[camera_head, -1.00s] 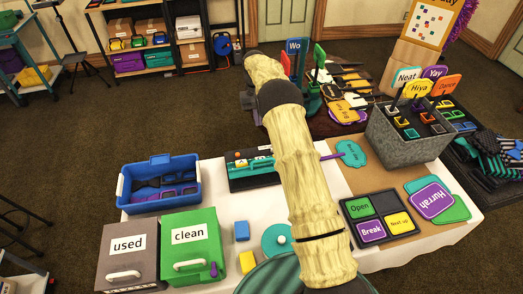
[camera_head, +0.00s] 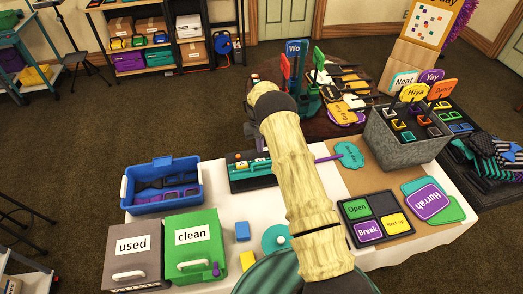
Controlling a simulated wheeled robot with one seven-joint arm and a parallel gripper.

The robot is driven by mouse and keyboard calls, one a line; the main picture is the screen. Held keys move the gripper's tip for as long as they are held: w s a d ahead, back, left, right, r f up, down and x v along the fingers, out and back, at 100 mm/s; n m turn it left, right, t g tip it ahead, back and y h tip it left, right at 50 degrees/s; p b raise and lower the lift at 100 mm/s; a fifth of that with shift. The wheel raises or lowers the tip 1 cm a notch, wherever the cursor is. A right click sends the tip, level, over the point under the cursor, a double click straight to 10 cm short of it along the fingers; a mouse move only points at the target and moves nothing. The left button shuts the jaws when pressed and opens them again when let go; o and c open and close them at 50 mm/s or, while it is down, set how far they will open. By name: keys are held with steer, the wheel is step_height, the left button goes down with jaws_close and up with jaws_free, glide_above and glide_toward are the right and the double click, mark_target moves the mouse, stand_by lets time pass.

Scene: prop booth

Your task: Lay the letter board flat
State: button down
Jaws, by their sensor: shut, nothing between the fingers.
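A dark board with a teal front (camera_head: 252,180) stands on the white-covered table, just left of my arm. Small letter-like tiles show along its top, and it seems to be the letter board. Its right part is hidden behind my arm, and I cannot tell whether it lies flat or is propped up. My gripper is not in view; my arm's pale upper links cover the middle of the picture and hide what is beyond them.
A blue bin (camera_head: 160,203), grey "used" box (camera_head: 118,270) and green "clean" box (camera_head: 212,247) stand left. A grey crate (camera_head: 405,148) stands behind. Bare white cloth lies left of my arm.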

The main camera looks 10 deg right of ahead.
steer(key=shift+s+f+p, duration=0.1)
steer(key=shift+s+p, duration=0.4)
steer(key=shift+s, duration=0.45)
steer(key=shift+s+f, duration=0.5)
steer(key=shift+w+a, duration=0.1)
steer(key=shift+w, duration=0.05)
